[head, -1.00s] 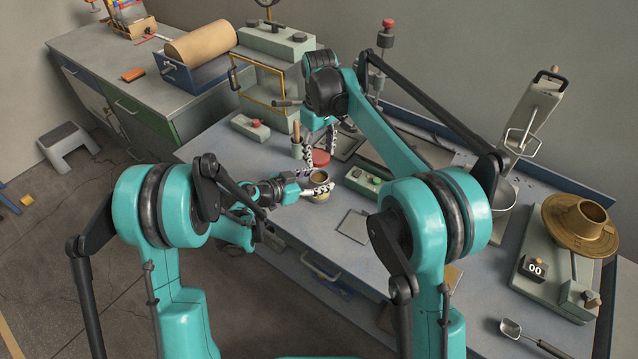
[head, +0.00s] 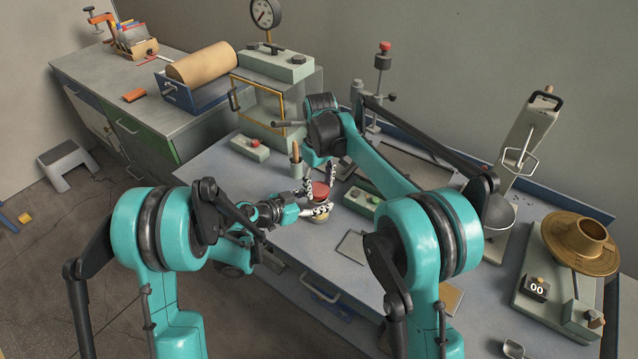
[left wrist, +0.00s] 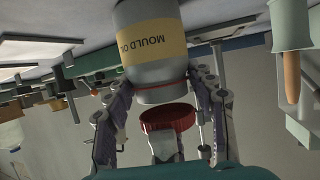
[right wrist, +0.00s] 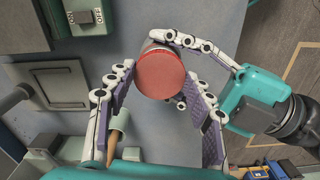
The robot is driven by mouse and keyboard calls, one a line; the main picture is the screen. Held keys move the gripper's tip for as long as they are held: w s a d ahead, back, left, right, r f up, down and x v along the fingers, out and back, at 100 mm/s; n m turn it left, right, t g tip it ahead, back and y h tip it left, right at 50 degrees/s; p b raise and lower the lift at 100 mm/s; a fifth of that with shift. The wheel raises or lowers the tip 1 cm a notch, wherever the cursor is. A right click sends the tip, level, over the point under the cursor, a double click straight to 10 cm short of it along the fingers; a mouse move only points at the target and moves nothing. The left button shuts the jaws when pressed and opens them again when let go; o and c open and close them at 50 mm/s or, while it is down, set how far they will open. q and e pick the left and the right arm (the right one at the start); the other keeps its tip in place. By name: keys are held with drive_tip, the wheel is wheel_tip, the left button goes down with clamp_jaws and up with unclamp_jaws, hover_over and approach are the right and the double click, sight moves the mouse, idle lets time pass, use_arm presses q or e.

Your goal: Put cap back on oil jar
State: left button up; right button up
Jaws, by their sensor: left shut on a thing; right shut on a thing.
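The oil jar is grey with a yellow label reading "MOULD O…"; it shows upside down in the left wrist view (left wrist: 152,50). My left gripper (head: 308,204) is shut around the jar from the side, with a finger on either side of it. The round red cap (head: 320,189) is held in my right gripper (right wrist: 158,78), which comes from above. In the left wrist view the cap (left wrist: 168,117) is close to the jar's mouth, with a narrow gap visible and a slight tilt. In the right wrist view the cap (right wrist: 160,74) hides most of the jar.
A green-grey switch box (head: 361,202) sits close to the right of the jar. A cup with a wooden handle (head: 296,158) stands behind. A flat square plate (head: 354,245) lies on the bench (head: 400,300) in front. A glass-fronted cabinet (head: 268,100) stands at the back.

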drive_tip(key=shift+f, duration=0.7)
drive_tip(key=shift+f, duration=0.55)
drive_tip(key=m, duration=0.6)
idle(0.3)
drive_tip(key=o, duration=0.7)
drive_tip(key=shift+o, duration=0.2)
drive_tip(key=shift+r, duration=2.25)
